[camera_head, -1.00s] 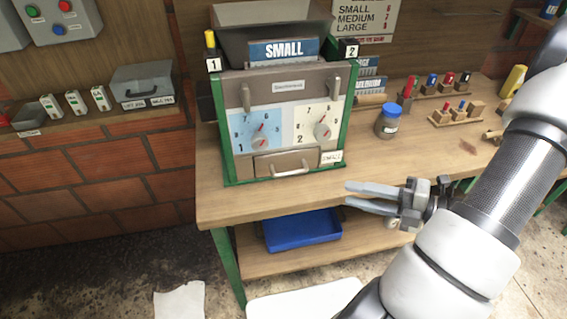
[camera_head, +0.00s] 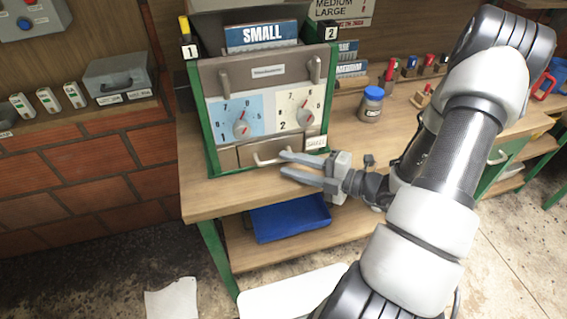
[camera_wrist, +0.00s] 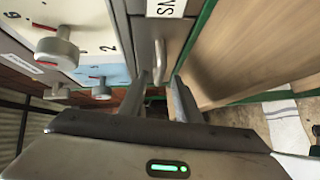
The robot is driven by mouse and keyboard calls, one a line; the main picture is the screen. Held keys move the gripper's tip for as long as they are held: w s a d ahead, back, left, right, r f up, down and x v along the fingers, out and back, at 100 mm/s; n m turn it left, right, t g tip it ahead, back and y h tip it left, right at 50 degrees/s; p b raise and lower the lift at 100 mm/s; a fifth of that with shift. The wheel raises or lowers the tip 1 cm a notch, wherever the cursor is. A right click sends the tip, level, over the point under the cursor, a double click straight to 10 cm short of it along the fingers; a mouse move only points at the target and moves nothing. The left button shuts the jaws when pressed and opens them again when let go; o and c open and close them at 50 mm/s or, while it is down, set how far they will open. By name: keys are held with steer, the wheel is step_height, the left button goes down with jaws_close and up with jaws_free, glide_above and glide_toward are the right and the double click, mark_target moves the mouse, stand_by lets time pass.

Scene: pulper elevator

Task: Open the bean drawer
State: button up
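The bean drawer (camera_head: 250,152) is a grey-brown front low on the green-framed machine (camera_head: 262,95), under two dials. It appears shut. Its pale bar handle (camera_head: 268,161) is partly hidden by my gripper (camera_head: 284,163) in the head view. In the wrist view the drawer front (camera_wrist: 148,32) and the handle (camera_wrist: 160,62) lie straight ahead of my gripper (camera_wrist: 160,77). My two fingers are apart, and the handle lines up with the gap between them. Nothing is held. I cannot tell whether a finger touches the handle.
The machine stands on a wooden table (camera_head: 210,198). A blue tray (camera_head: 290,218) sits on the shelf below. A blue-lidded jar (camera_head: 371,104) stands to the machine's right, near my arm. Two upright handles and dials (camera_head: 241,128) project above the drawer.

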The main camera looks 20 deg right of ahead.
steer(key=shift+x, duration=1.3)
jaws_close()
